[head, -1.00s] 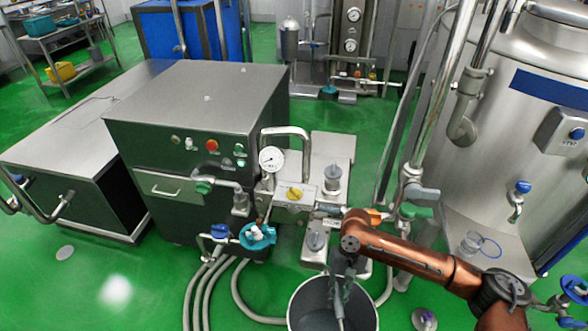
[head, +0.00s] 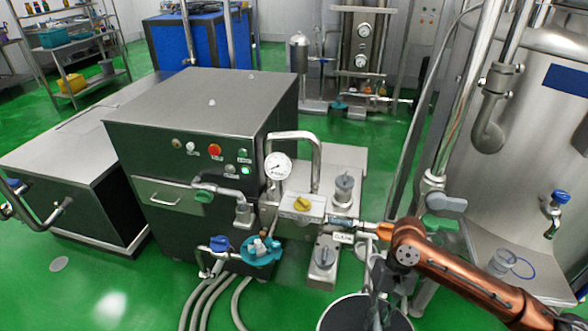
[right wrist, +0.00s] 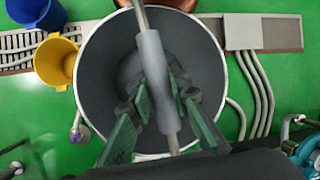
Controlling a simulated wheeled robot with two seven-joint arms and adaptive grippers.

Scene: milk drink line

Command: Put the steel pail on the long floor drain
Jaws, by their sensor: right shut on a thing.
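The steel pail (head: 340,318) is at the bottom edge of the head view, cut off by the frame. In the right wrist view, I look down into the pail (right wrist: 100,60), which is grey inside with a bright rim and looks empty. My right gripper (right wrist: 157,112) is shut on the grey grip of the pail's handle (right wrist: 150,50). In the head view, this gripper (head: 380,305) is partly cut off. The long floor drain (right wrist: 18,42) shows as a slotted grate at the left of the wrist view. My left gripper is not in view.
A blue bucket (right wrist: 38,14) and a yellow bucket (right wrist: 56,62) stand by the drain, left of the pail. Grey hoses (head: 208,300), a dark steel machine (head: 190,130) and a tank (head: 540,90) surround the work area. Green floor (head: 110,300) is clear at lower left.

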